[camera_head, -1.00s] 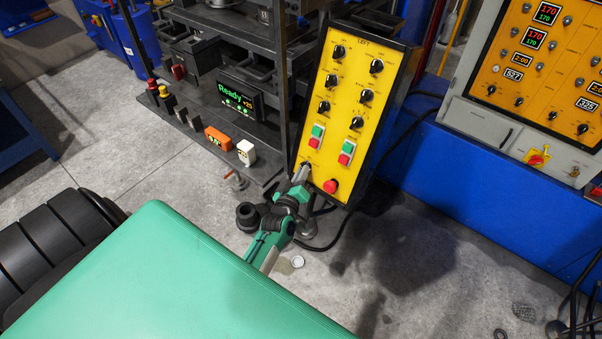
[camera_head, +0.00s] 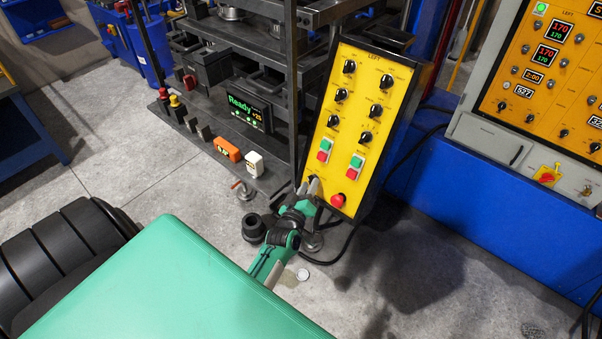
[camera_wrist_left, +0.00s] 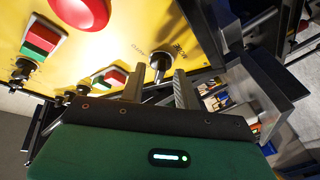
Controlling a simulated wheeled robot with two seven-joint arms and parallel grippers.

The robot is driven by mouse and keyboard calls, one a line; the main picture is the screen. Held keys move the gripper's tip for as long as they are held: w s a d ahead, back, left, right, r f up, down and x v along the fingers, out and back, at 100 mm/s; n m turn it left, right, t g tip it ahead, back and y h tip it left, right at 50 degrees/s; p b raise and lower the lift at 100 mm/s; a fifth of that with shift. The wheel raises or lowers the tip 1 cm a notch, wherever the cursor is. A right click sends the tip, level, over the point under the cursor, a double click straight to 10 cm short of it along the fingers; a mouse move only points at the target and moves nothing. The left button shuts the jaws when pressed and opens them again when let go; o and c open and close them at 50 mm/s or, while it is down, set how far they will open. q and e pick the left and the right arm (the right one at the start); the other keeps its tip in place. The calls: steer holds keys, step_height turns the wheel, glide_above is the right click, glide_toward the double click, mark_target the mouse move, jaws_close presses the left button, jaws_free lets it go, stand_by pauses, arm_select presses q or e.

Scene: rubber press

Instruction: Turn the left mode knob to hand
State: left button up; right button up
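The yellow control panel marked LEFT (camera_head: 345,110) stands tilted in the middle of the head view. Its mode knob (camera_wrist_left: 160,64), small and dark with a metallic rim, shows in the left wrist view near the panel's lower corner, beside small lettering too blurred to read surely. My left gripper (camera_head: 309,186) is at that corner, left of the red button (camera_head: 338,200). In the left wrist view my left gripper (camera_wrist_left: 158,80) is open, with one finger on each side of the knob. I cannot tell whether the fingers touch it. In the head view the fingers largely hide the knob. My right gripper is not in view.
Red and green buttons (camera_head: 355,163) and several black knobs (camera_head: 372,111) sit higher on the panel. The press with its Ready display (camera_head: 247,108) stands to the left. A second yellow panel (camera_head: 550,75) stands at the right. Grey floor (camera_head: 400,270) lies open in front.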

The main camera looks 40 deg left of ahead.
arm_select(q)
steer(key=b+v, duration=0.4)
steer(key=v, duration=0.9)
steer(key=s+d+f+m+g+h+b, duration=0.1)
steer(key=s+d+f+m+g+h, duration=0.2)
steer(key=f, duration=0.9)
steer(key=s+d+f+m+g, duration=0.2)
steer(key=s+d+f+g, duration=0.15)
steer(key=f, duration=0.85)
steer(key=s+d+f+m+g+h+b, duration=0.1)
steer(key=s+d+f+m+g+h, duration=0.2)
steer(key=f, duration=1)
steer(key=s+a+f+m+g, duration=0.1)
steer(key=s+f+m+g, duration=0.1)
steer(key=s+f, duration=0.3)
steer(key=s+a+f+m+g+y+b, duration=0.1)
steer(key=s+f, duration=0.5)
steer(key=s, duration=0.7)
steer(key=s+a+f+m+g, duration=0.1)
steer(key=s+f+g, duration=0.3)
steer(key=s, duration=0.5)
step_height(320, 180, down, 2)
steer(key=shift+s+a+f+m, duration=0.1)
steer(key=shift+s+a+m, duration=0.25)
steer(key=shift+m, duration=0.55)
